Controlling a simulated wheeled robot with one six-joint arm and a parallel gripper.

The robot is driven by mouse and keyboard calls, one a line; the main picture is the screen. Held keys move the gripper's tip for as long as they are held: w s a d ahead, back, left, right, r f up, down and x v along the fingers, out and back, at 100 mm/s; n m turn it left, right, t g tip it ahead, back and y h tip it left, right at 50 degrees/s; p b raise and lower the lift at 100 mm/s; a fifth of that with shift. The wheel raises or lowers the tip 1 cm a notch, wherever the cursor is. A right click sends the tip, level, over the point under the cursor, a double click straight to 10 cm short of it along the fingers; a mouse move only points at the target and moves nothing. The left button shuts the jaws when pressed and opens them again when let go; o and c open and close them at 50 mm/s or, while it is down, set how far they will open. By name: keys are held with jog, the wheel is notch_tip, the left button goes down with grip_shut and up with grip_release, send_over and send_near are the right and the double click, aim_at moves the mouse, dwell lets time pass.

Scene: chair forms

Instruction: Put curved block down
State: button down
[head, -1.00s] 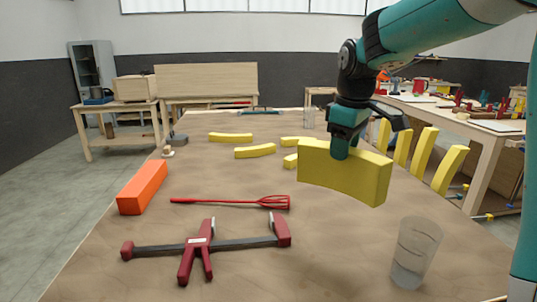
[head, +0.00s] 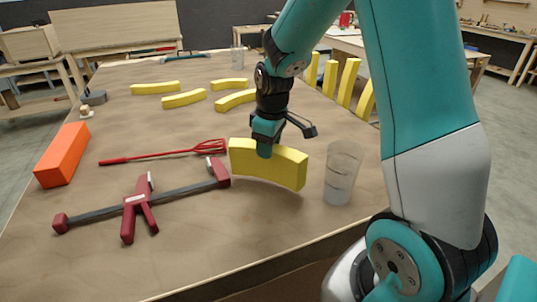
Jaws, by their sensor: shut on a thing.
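My gripper (head: 265,150) is shut on a yellow curved block (head: 280,167), gripping it near its upper left part. The block is held on edge over the near right part of the table (head: 215,240). Its lower edge looks just above or at the table top, with a shadow below; I cannot tell whether it touches. The gripper's fingertips are partly hidden by the block.
A clear glass (head: 342,172) stands close to the block's right end. Several yellow curved blocks lie farther back (head: 184,98); others stand along the right edge (head: 347,82).

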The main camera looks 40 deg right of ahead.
notch_tip(320, 180, down, 3)
jog(key=shift+f, duration=0.2)
jog(key=c, duration=0.6)
grip_release()
jog(key=shift+o, duration=0.2)
jog(key=r, duration=0.4)
jog(key=s+r, duration=0.1)
jog(key=r, duration=0.6)
jog(key=shift+s+a+r, duration=0.15)
jog(key=shift+s+r, duration=0.05)
jog(key=shift+r, duration=0.1)
jog(key=s+a+r+y, duration=0.1)
jog(key=s+a+y, duration=0.1)
jog(key=s+a, duration=0.8)
jog(key=s+a+r+n+g+y, duration=0.1)
jog(key=s+a+y, duration=0.1)
jog(key=s+a, duration=0.8)
jog(key=shift+s+a+r, duration=0.35)
jog(key=shift+a, duration=0.85)
